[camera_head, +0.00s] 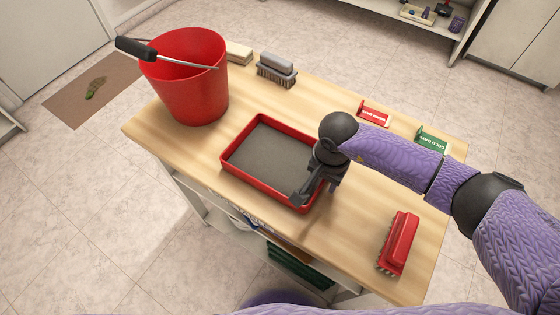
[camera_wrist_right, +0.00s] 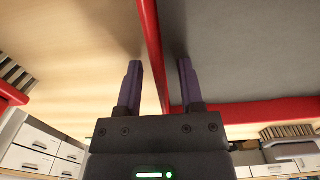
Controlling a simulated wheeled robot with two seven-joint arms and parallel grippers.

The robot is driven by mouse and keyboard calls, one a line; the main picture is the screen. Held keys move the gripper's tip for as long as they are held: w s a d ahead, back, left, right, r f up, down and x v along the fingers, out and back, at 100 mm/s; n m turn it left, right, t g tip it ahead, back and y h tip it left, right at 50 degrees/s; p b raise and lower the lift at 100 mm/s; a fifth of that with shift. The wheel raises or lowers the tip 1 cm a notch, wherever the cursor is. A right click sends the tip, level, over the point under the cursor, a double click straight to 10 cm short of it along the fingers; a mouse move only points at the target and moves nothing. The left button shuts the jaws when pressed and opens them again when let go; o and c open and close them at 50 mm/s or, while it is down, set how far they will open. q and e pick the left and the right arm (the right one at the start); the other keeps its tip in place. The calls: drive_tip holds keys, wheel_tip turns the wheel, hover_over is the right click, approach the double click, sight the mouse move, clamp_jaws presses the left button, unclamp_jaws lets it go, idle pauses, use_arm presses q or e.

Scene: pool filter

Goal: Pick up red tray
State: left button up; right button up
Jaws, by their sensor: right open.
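The red tray (camera_head: 258,188) lies flat on the wooden table, a shallow box with red walls and a grey inside. My right gripper (camera_head: 312,192) is over the tray's right end, pointing down, and hides part of that wall. In the right wrist view my right gripper (camera_wrist_right: 159,62) is open, with one finger on each side of a red tray wall (camera_wrist_right: 151,30). I cannot tell whether the fingers touch the wall. My left gripper is not in view.
A red bucket (camera_head: 190,90) stands behind the tray at the left. Two brushes, one grey (camera_head: 277,68) and one red (camera_head: 400,243), lie on the table (camera_head: 350,215). A red sign (camera_head: 374,112) and a green sign (camera_head: 432,139) stand along the far edge.

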clamp_jaws()
drive_tip(key=shift+r, duration=0.1)
idle(0.4)
idle(0.8)
